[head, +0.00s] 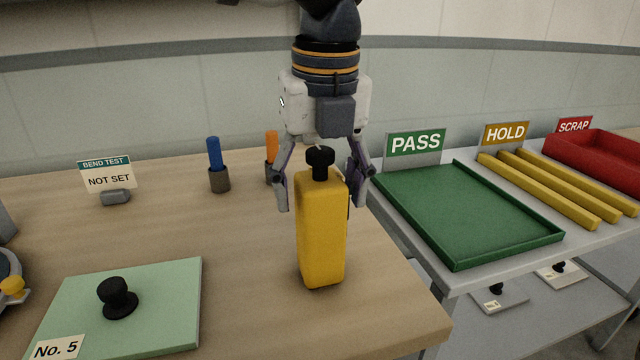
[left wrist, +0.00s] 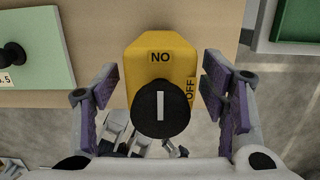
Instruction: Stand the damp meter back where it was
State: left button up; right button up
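The yellow damp meter (head: 321,235), a tall upright block with a black knob (head: 320,160) on top, appears to stand on the wooden bench near its right end. In the left wrist view the damp meter (left wrist: 158,50) shows "NO" and "OFF" lettering, and its round black knob with a pale bar lies between my fingers. My left gripper (head: 322,195) points down over the meter's top. Its fingers are spread, with visible gaps to the knob on both sides in the left wrist view (left wrist: 161,103). My right gripper is not in view.
A green plate (head: 165,290) with a black knob lies front left. A "NOT SET" sign (head: 108,180), a blue-handled tool (head: 215,155) and an orange one (head: 272,145) stand behind. The green PASS tray (head: 470,210), yellow bars (head: 550,185) and red SCRAP bin (head: 605,160) are right.

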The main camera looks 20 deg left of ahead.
pick_arm(q)
jog(key=shift+r, duration=0.15)
jog(key=r, duration=0.4)
jog(key=r+p, duration=0.1)
jog(key=r, duration=0.3)
jog(key=s+d+r, duration=0.1)
jog(key=r, duration=0.2)
jog(key=shift+r, duration=0.4)
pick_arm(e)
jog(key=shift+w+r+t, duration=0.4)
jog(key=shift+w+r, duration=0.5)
